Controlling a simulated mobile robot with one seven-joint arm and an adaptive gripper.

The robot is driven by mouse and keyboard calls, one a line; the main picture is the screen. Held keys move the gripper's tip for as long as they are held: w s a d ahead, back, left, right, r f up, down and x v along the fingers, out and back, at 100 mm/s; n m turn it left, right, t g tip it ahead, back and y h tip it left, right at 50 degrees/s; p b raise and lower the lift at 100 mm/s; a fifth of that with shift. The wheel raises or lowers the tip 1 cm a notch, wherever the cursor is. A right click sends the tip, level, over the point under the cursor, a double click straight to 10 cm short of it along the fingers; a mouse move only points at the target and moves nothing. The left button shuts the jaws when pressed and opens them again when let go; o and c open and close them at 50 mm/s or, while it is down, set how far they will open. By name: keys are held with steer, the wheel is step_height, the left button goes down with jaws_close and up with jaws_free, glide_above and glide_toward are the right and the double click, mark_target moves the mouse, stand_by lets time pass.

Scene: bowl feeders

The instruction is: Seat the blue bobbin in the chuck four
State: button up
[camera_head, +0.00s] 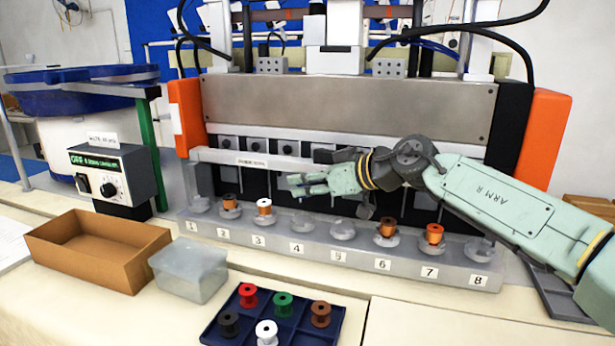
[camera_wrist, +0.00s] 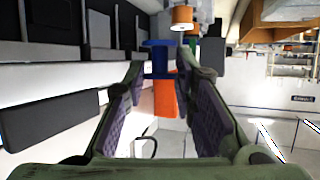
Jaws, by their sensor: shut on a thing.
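My gripper (camera_head: 300,185) is shut on the blue bobbin (camera_wrist: 157,57), which shows between the fingertips in the wrist view. Chuck four is a pale round cup behind the label 4 and looks empty. A clear gap shows between the fingers and the cup. I cannot tell how exactly they line up in depth.
Bobbins sit in chucks two (camera_head: 229,202), three (camera_head: 264,208), six (camera_head: 386,228) and seven (camera_head: 434,235). Chuck five (camera_head: 342,229) looks empty. In front are a blue tray (camera_head: 295,333) of bobbins, a clear bin (camera_head: 190,270) and a cardboard box (camera_head: 98,268). The machine's dark face stands close behind.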

steer(key=shift+f, duration=2.55)
steer(key=shift+f, duration=0.35)
steer(key=shift+r, duration=0.3)
steer(key=shift+r, duration=0.45)
steer(key=shift+f, duration=0.5)
stand_by(1.0)
steer(key=shift+r, duration=0.6)
steer(key=shift+f+b, duration=0.35)
steer(key=shift+f, duration=0.55)
stand_by(0.6)
steer(key=o, duration=0.7)
steer(key=shift+c, duration=0.2)
